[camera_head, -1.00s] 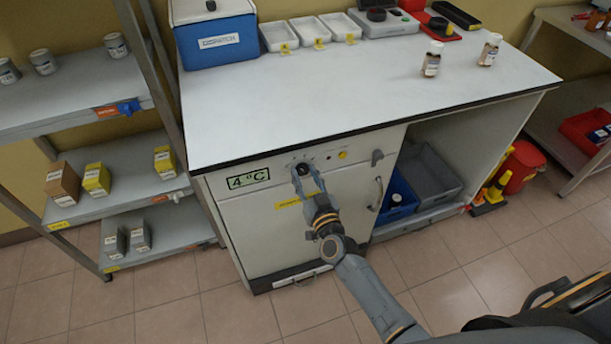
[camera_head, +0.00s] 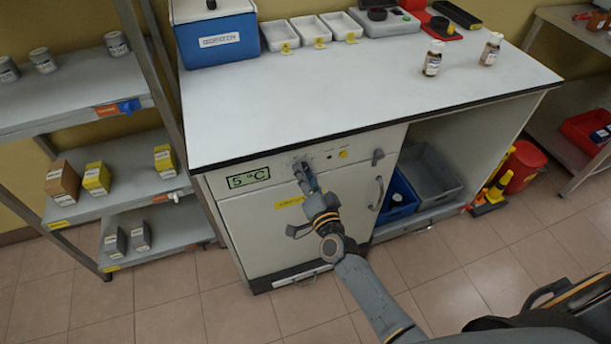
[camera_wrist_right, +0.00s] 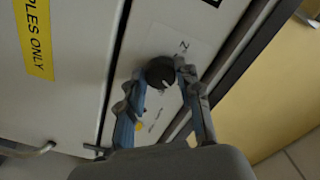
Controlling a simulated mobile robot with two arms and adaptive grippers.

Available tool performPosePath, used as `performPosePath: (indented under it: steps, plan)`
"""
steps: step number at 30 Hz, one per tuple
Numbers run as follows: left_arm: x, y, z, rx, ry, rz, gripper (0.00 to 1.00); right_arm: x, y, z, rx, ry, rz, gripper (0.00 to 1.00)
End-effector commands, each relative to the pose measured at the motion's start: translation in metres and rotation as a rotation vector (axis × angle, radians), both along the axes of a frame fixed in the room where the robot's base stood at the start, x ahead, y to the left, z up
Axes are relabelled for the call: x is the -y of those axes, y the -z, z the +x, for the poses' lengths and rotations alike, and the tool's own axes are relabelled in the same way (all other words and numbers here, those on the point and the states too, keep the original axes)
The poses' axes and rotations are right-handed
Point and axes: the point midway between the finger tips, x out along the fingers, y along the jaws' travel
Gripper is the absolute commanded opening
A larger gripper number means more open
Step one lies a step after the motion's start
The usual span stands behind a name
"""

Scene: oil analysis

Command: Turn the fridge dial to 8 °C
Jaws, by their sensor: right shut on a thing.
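The fridge (camera_head: 262,232) is built in under the left part of the white bench. Its green display (camera_head: 248,178) reads 5 °C. The black round dial (camera_wrist_right: 160,72) shows in the right wrist view, on a pale panel with small markings; a light mark shows on its face. My right gripper (camera_wrist_right: 158,80) is shut on the dial, one finger on each side. In the head view my right gripper (camera_head: 303,171) reaches the fridge's upper front and hides the dial. My left gripper is in neither view.
A yellow button (camera_head: 343,154) and a door handle (camera_head: 375,192) are right of the dial. Bench top (camera_head: 330,100) overhangs the fridge front. Two brown bottles, one of them a near bottle (camera_head: 432,60), stand on it. An open bay with a grey crate (camera_head: 440,184) is at right.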

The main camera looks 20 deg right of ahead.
Motion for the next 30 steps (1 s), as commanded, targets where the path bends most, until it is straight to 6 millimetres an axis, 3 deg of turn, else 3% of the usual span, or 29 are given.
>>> performPosePath:
  steps: [15, 30]
  plan:
    - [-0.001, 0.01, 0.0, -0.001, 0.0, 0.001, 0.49, 0.0, 0.0, 0.0, -0.015, 0.001, 0.464, 0.03]
    - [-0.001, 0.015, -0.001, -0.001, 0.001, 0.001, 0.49, 0.0, -0.001, 0.0, -0.023, 0.001, 0.681, 0.03]
